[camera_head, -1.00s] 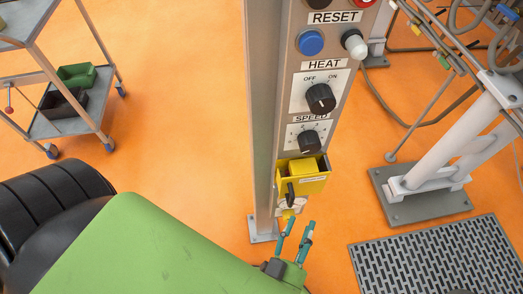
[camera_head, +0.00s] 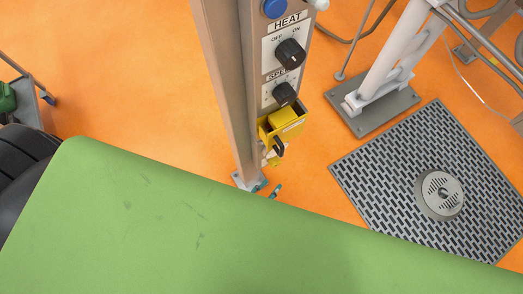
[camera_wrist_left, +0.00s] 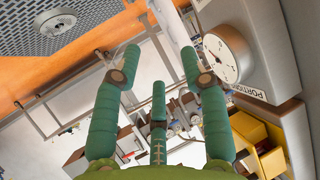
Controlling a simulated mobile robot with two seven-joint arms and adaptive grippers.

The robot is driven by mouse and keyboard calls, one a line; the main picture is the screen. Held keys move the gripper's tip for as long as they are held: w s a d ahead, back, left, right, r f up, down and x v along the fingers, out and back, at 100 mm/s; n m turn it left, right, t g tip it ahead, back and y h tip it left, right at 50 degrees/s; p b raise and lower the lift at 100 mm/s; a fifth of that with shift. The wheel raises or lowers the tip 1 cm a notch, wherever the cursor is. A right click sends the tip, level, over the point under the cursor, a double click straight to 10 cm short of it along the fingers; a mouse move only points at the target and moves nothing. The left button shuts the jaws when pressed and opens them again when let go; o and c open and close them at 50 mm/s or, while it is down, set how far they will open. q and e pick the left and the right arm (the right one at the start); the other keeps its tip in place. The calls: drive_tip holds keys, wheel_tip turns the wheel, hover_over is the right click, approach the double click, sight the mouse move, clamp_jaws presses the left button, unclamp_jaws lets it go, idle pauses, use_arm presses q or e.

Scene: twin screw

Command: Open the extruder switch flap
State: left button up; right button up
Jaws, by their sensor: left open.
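The extruder switch box (camera_head: 296,128) is yellow and sits low on the grey control post, below the speed knob. A yellow flap (camera_head: 284,120) appears to lie across its front, with a black lever (camera_head: 279,147) just below. In the left wrist view, yellow parts of a box (camera_wrist_left: 272,160) show at the lower right. My left gripper (camera_head: 267,188) is below the box; only its teal fingertips show past my green arm. In the left wrist view its teal fingers (camera_wrist_left: 161,65) are spread and empty, apart from the box. My right gripper is not in view.
The post carries a heat knob (camera_head: 290,53), a speed knob (camera_head: 284,94) and a blue button (camera_head: 274,8). A floor grate (camera_head: 390,170) and a metal stand's base plate (camera_head: 375,110) are to the right. A round dial (camera_wrist_left: 222,58) is close to the fingers.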

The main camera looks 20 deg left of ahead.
use_arm(q)
drive_tip(key=shift+s+a+f+g, duration=0.35)
drive_tip(key=shift+a+f, duration=0.25)
drive_tip(key=shift+f, duration=0.1)
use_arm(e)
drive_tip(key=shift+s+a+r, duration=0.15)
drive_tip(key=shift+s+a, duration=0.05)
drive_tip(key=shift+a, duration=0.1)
